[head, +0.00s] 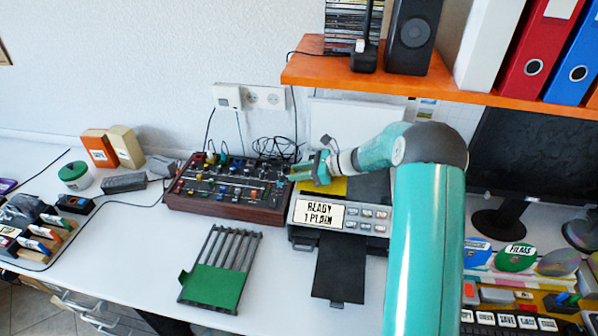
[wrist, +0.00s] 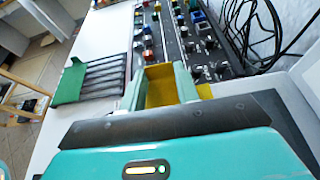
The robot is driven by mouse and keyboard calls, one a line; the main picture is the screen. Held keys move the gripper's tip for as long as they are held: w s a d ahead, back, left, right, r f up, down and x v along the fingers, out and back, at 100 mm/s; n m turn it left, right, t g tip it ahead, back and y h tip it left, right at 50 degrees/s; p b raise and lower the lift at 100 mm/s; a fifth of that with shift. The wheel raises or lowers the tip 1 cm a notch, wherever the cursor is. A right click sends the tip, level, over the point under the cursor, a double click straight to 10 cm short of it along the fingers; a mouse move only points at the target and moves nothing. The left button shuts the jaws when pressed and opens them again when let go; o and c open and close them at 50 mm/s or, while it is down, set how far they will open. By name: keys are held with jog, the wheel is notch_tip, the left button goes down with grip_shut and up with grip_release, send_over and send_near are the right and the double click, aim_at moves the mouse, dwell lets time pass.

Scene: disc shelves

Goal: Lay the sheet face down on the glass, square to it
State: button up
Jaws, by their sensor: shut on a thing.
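The yellow sheet (head: 334,187) is held low over the left part of the copier's top in the head view. In the wrist view the sheet (wrist: 160,82) shows between the teal fingers and past the right one. My gripper (head: 308,171) is shut on it; in the wrist view the gripper (wrist: 160,75) has a finger on either side of the yellow. The dark glass (head: 372,187) shows to the right of the sheet, partly behind my arm. I cannot tell whether the sheet touches the glass, or which face is down.
The copier (head: 353,228) has a panel reading "READY 1 PLAIN" and a black front tray (head: 339,270). Its pale raised lid (head: 345,120) stands behind. A knob-covered mixer (head: 230,190) is close on the left. A slotted rack (head: 232,247) holds a green sheet (head: 213,286). An orange shelf (head: 430,88) hangs above.

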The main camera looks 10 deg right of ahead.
jog(key=shift+f, duration=0.55)
jog(key=o, duration=1)
jog(key=shift+o, duration=0.2)
jog(key=shift+d, duration=0.1)
jog(key=v, duration=1.3)
jog(key=shift+s+d+r, duration=0.1)
jog(key=shift+s+d, duration=0.05)
jog(key=shift+d, duration=0.1)
